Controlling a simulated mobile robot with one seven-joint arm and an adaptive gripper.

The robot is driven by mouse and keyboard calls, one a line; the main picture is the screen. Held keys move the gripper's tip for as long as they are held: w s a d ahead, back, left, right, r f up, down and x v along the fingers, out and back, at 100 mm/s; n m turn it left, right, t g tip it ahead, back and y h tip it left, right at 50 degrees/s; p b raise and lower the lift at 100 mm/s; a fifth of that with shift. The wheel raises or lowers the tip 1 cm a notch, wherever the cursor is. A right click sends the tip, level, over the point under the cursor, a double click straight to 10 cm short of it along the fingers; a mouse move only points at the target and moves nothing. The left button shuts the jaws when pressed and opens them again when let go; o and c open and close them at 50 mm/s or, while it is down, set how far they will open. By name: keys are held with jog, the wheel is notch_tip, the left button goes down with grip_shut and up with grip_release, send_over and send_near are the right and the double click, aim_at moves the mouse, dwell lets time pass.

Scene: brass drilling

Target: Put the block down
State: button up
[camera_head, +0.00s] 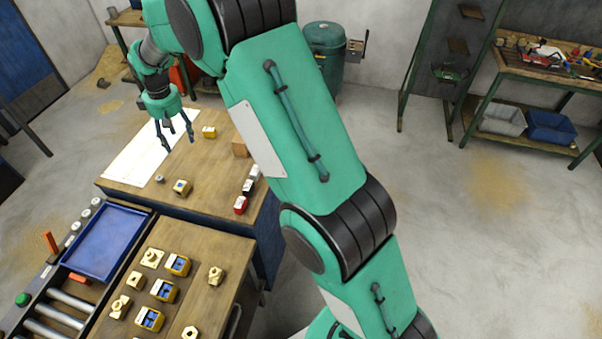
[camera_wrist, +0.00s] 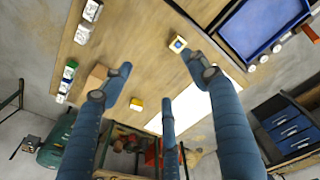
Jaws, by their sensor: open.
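My gripper (camera_head: 175,132) is open, its fingers spread and empty above the far wooden table, near the white sheet (camera_head: 138,152). The wrist view shows bare table between the fingers (camera_wrist: 158,88). A small yellow brass block (camera_head: 209,131) stands on the table right of the gripper; it also shows in the wrist view (camera_wrist: 137,104). Another brass block (camera_head: 182,187) with a dark or bluish face sits nearer the table's front; in the wrist view (camera_wrist: 177,43) it is close to a fingertip. I cannot tell which block the task means. No block is held.
A wooden cube (camera_head: 240,147) and a row of small red, black and white items (camera_head: 247,188) stand at the table's right. An empty blue tray (camera_head: 103,243) lies front left. Several brass parts cover the near bench (camera_head: 212,246). A teal bin (camera_head: 325,52) stands behind.

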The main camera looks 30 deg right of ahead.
jog(key=s+d+r+m+t, duration=0.1)
jog(key=s+d+r+m, duration=0.1)
jog(key=s+d+r, duration=0.65)
jog(key=s+d+r+m+t, duration=0.1)
jog(key=s+d+r, duration=0.2)
jog(key=s+r, duration=0.95)
jog(key=s+d+m+t, duration=0.1)
jog(key=s+d+m, duration=0.1)
jog(key=s, duration=1.2)
jog(key=s+d+m+t, duration=0.1)
jog(key=s+d, duration=0.3)
jog(key=s, duration=1)
jog(key=shift+s+d+m, duration=0.35)
jog(key=shift+m, duration=0.15)
jog(key=shift+f, duration=0.1)
notch_tip(320, 180, down, 11)
jog(key=b, duration=1.1)
jog(key=shift+f+b, duration=0.15)
jog(key=shift+b, duration=0.15)
